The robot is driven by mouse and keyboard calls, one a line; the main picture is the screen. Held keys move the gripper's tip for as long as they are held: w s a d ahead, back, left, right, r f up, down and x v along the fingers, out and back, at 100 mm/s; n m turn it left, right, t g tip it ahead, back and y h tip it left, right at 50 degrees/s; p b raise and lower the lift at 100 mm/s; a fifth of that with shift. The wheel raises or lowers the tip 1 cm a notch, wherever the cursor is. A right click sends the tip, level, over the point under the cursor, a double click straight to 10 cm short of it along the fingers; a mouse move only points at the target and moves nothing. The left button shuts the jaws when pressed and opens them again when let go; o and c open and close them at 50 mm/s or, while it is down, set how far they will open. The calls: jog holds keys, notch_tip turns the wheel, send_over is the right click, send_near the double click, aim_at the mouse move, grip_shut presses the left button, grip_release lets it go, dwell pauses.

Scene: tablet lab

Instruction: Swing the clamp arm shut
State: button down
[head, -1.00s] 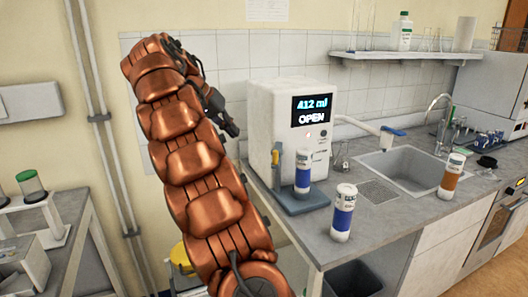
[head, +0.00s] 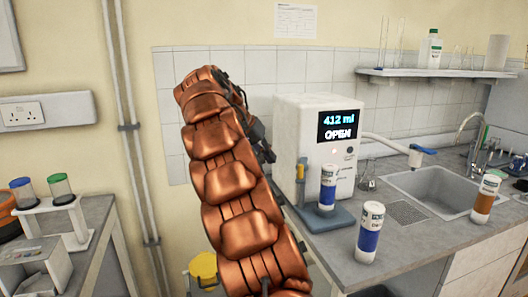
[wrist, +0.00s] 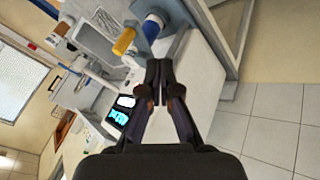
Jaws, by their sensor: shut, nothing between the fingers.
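A white dispenser (head: 320,125) with a screen reading "412 ml" and "OPEN" stands on the bench. At its front left, a blue-grey base (head: 325,218) carries a slim upright post (head: 301,182) and a blue-and-white bottle (head: 328,188). In the wrist view, a yellow piece (wrist: 124,41), apparently the clamp arm's handle, sticks out beside the blue bottle (wrist: 152,28), apparently swung clear of it. My gripper (wrist: 158,68) is shut and empty, short of the base and apart from the yellow piece. In the head view my gripper (head: 264,148) is mostly hidden behind my arm, left of the dispenser.
Another blue bottle (head: 370,233) stands near the bench's front edge. An orange bottle (head: 486,198) stands right of the sink (head: 440,185). A side bench (head: 85,228) with a rack is at left. A yellow bin (head: 203,268) is below, between the benches.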

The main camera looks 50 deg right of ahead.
jog(key=s+d+f+p, duration=0.2)
jog(key=s+d+f, duration=0.1)
jog(key=s+d, duration=0.1)
jog(key=shift+s, duration=0.3)
dwell(0.3)
dwell(0.4)
